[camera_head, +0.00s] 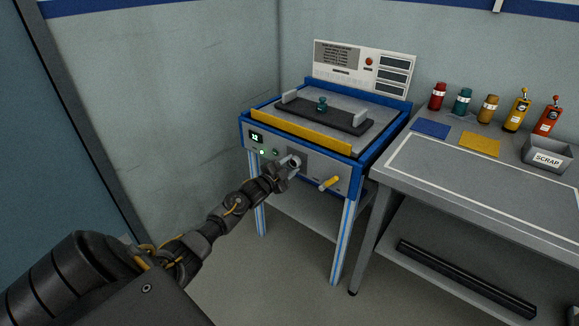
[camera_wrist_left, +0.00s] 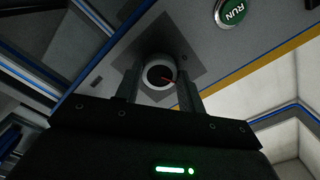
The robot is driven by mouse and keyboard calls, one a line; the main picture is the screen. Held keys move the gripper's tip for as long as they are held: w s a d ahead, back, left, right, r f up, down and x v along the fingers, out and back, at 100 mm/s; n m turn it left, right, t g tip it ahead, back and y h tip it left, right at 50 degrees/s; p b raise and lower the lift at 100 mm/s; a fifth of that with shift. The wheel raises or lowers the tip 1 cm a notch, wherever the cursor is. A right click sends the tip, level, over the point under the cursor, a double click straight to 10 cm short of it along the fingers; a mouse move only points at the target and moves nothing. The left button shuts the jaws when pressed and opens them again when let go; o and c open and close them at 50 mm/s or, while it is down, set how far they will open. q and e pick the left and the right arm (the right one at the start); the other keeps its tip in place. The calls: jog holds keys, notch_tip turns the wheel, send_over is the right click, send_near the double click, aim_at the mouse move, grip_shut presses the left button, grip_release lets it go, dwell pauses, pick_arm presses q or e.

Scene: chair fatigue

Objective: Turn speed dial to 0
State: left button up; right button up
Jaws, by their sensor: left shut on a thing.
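The speed dial (camera_wrist_left: 159,75) is a round light-rimmed knob with a dark face and a red pointer, set on a grey plate on the machine's front panel. In the left wrist view it sits between the two fingers of my left gripper (camera_wrist_left: 160,92). In the head view, my left gripper (camera_head: 292,165) reaches the front panel from the left and is shut on the dial, partly hiding it. The dial's scale marks cannot be read. My right gripper is not seen in either view.
A green RUN button (camera_wrist_left: 233,12) is near the dial. A yellow-handled lever (camera_head: 330,182) sticks out right of it. A small display (camera_head: 256,137) is at the panel's left. The grey workbench (camera_head: 480,205) stands at the right with bottles and a scrap bin (camera_head: 547,156).

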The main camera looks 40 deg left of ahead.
pick_arm(q)
jog(key=shift+n, duration=0.3)
jog(key=shift+n+p, duration=0.3)
jog(key=shift+p, duration=0.05)
jog(key=shift+n, duration=0.3)
jog(key=n+p, duration=0.3)
jog(key=n, duration=0.3)
jog(key=shift+n+p, duration=0.45)
jog(key=shift+n, duration=0.65)
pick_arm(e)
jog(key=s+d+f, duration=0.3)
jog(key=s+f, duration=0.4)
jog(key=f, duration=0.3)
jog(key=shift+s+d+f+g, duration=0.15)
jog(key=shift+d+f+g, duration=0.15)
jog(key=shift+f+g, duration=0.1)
pick_arm(q)
jog(key=o, duration=1)
